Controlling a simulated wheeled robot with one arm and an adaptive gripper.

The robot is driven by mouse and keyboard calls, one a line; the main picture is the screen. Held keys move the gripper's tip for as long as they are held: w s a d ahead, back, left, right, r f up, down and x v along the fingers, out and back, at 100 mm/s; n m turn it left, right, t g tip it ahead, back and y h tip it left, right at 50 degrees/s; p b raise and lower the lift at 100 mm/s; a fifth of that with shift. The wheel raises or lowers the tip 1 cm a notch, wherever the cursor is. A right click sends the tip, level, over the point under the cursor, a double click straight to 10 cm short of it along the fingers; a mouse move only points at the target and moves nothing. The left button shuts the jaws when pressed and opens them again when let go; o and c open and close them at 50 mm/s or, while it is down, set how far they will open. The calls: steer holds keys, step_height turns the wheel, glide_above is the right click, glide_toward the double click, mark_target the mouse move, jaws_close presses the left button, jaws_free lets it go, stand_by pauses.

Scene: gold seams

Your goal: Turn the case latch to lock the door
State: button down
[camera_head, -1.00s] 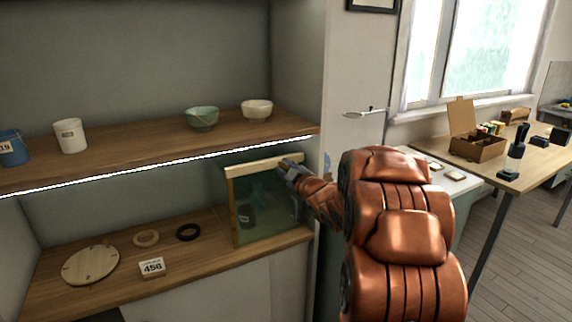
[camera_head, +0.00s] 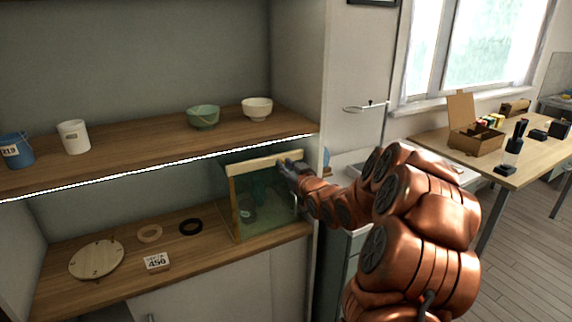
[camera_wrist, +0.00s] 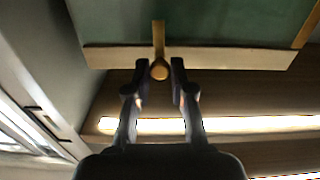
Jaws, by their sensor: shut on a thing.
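The glass case (camera_head: 262,212) with a pale wooden top strip stands on the lower shelf, at its right end. In the wrist view, its wooden strip (camera_wrist: 230,58) runs across the top, with greenish glass beyond. The brass latch (camera_wrist: 158,38) is a short bar with a round end, lying across the strip and onto the glass. My gripper (camera_wrist: 160,72) has its fingertips on both sides of the round end and is shut on it. In the head view, my gripper (camera_head: 288,166) is at the case's upper right corner and hides the latch.
The upper shelf (camera_head: 150,138), with bowls and pots, lies close above the case. A wooden disc (camera_head: 96,259), two rings and a number card (camera_head: 157,261) lie left of it. The cabinet's side wall (camera_head: 298,70) is close on the right.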

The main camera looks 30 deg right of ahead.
steer(key=shift+m, duration=0.3)
stand_by(0.4)
steer(key=c, duration=1)
jaws_free()
steer(key=shift+s, duration=0.1)
steer(key=shift+s+a, duration=0.15)
steer(key=shift+s, duration=1.7)
steer(key=shift+s+a, duration=0.15)
steer(key=shift+s, duration=1.65)
